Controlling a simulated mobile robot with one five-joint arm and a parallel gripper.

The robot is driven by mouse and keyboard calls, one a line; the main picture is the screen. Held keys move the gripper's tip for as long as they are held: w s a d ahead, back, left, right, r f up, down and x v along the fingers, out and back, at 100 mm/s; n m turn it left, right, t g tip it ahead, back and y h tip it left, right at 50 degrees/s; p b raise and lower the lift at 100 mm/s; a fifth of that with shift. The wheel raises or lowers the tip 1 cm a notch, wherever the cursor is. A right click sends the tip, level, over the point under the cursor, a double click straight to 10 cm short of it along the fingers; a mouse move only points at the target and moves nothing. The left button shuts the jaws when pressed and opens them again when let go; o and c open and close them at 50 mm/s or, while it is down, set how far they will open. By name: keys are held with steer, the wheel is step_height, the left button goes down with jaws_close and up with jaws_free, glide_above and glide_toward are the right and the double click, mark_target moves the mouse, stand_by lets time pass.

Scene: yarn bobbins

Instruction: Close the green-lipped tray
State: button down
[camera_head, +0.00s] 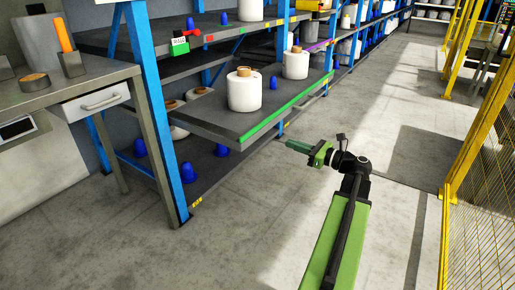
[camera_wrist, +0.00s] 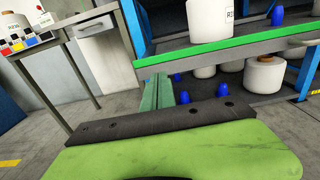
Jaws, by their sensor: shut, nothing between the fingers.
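The green-lipped tray (camera_head: 206,113) is a grey shelf tray that sticks out of the blue rack into the aisle. Its green lip (camera_head: 286,107) runs along the front edge. White bobbins (camera_head: 244,93) and blue cones stand on it. In the wrist view the lip (camera_wrist: 235,46) crosses the upper right. My gripper (camera_head: 287,143) is shut and empty, outside the tray on its aisle side, and its fingers point toward the rack. In the wrist view its green fingers (camera_wrist: 158,77) appear just below the tray's edge. I cannot tell whether they touch it.
A workbench (camera_head: 60,93) with a drawer stands at the left. A blue rack post (camera_head: 160,115) stands by the tray's near end. A lower shelf (camera_head: 205,165) holds bobbins and blue cones. A yellow mesh fence (camera_head: 475,210) bounds the right; the aisle floor between is clear.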

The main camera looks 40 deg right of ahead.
mark_target(253, 131)
steer(key=x, duration=1.4)
steer(key=shift+r, duration=0.15)
